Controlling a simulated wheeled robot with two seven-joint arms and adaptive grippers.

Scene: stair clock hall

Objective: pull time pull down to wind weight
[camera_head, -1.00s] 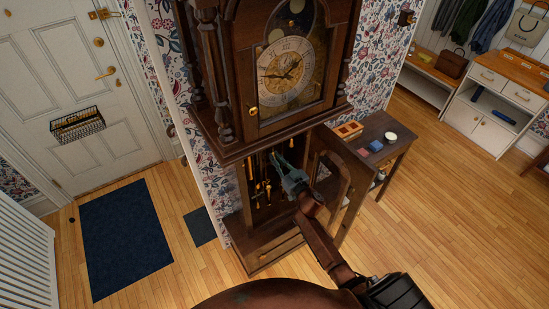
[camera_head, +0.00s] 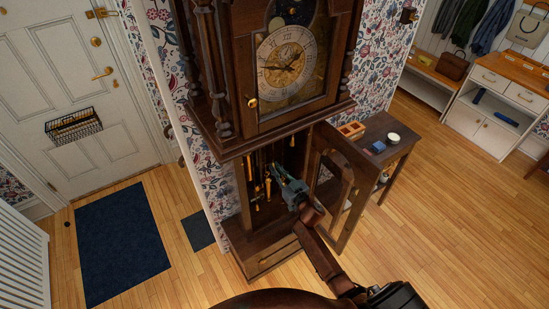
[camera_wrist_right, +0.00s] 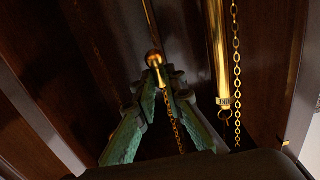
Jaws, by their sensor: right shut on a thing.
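The tall wooden clock (camera_head: 245,100) stands in the middle of the head view, its lower case door (camera_head: 343,205) swung open to the right. My right gripper (camera_head: 277,165) reaches into the open case. In the right wrist view its green fingers (camera_wrist_right: 163,90) are shut on a small brass pull with a round knob (camera_wrist_right: 154,59) on top. A thin chain (camera_wrist_right: 175,125) hangs below the fingers. A brass weight (camera_wrist_right: 219,50) hangs to the right, apart from the fingers, with a long chain (camera_wrist_right: 236,70) beside it. My left gripper is out of view.
A side table (camera_head: 385,135) with small items stands right of the clock, behind the open door. A dark mat (camera_head: 125,240) lies before the white door (camera_head: 75,100) at left. The wood floor (camera_head: 450,220) at right is clear.

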